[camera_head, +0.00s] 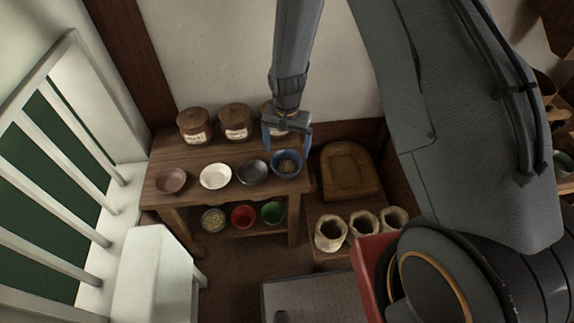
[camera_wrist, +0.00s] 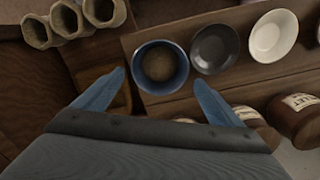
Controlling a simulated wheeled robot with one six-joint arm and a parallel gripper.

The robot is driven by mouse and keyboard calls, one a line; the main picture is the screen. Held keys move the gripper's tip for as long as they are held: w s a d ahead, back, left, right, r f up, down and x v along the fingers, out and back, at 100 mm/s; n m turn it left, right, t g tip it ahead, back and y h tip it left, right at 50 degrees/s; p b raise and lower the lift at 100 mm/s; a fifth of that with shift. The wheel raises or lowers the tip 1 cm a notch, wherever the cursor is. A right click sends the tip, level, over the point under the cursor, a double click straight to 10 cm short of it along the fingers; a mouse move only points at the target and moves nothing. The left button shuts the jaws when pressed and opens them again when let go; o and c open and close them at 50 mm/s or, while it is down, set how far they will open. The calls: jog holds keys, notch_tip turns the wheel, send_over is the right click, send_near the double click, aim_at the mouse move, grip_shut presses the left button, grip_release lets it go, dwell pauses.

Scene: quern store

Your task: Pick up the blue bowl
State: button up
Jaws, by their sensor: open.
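The blue bowl (camera_head: 287,163) stands at the right end of the wooden table's top, with something brown and grainy inside. In the wrist view the blue bowl (camera_wrist: 161,67) lies just beyond and between my fingertips. My gripper (camera_head: 287,150) is open, with blue fingers pointing down above the bowl. In the wrist view my gripper (camera_wrist: 158,78) shows its two fingers spread wide with nothing between them. I cannot tell whether either finger touches the bowl.
A dark grey bowl (camera_head: 252,172) stands close left of the blue bowl, then a white bowl (camera_head: 215,176) and a brown bowl (camera_head: 171,180). Labelled wooden jars (camera_head: 236,122) stand behind. A lower shelf holds a red bowl (camera_head: 243,216) and others. Open sacks (camera_head: 331,233) stand right.

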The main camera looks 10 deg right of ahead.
aim_at(287, 170)
jog(key=shift+f+b, duration=2.35)
jog(key=shift+f, duration=1.5)
jog(key=shift+r, duration=0.1)
jog(key=c, duration=0.7)
